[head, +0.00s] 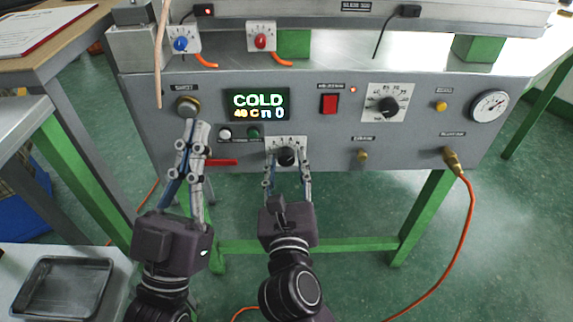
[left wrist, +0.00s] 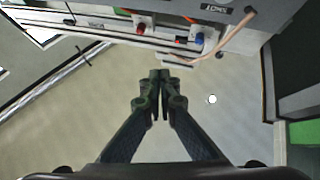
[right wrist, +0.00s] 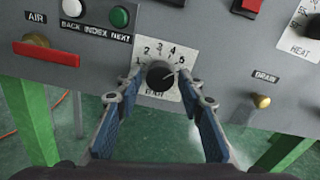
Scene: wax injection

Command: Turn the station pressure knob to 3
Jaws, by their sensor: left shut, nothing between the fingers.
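The station pressure knob (head: 287,156) is a black round knob on a white numbered plate, low on the grey panel. In the right wrist view the knob (right wrist: 159,76) has numbers around its top. Its light mark seems to point up and right, near the 5 side; the exact reading is hard to tell. My right gripper (right wrist: 157,78) is open, with one finger on each side of the knob and small gaps visible. It also shows in the head view (head: 286,168).
A red lever (head: 222,162) lies between my grippers. White and green buttons (head: 239,133) sit above it, under the lit display (head: 257,104). A drain valve (head: 362,155) is to the right. An orange hose (head: 468,210) hangs at the far right. A metal tray (head: 62,287) lies lower left.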

